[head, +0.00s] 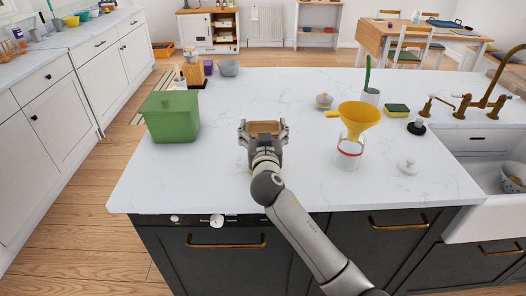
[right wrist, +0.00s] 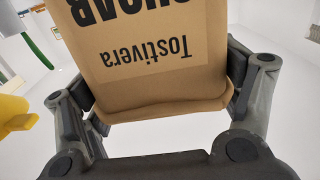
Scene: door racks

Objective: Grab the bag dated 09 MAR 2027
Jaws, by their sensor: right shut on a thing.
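A brown paper bag (head: 264,127) is between the fingers of my right gripper (head: 263,134) over the white island top. The right wrist view shows the bag (right wrist: 150,60) close up, with "Tostivera" and part of "SUGAR" printed upside down in black. The fingers of my right gripper (right wrist: 165,95) are against both sides of the bag, shut on it. No date shows on the visible face. I cannot tell whether the bag rests on the counter or is lifted. My left gripper is not in view.
On the island, a green lidded box (head: 171,117) stands left and a yellow funnel (head: 357,117) sits on a jar (head: 349,148) at right. A white lid (head: 407,167), a sponge (head: 397,110) and a sink (head: 490,165) lie further right. The counter between box and bag is clear.

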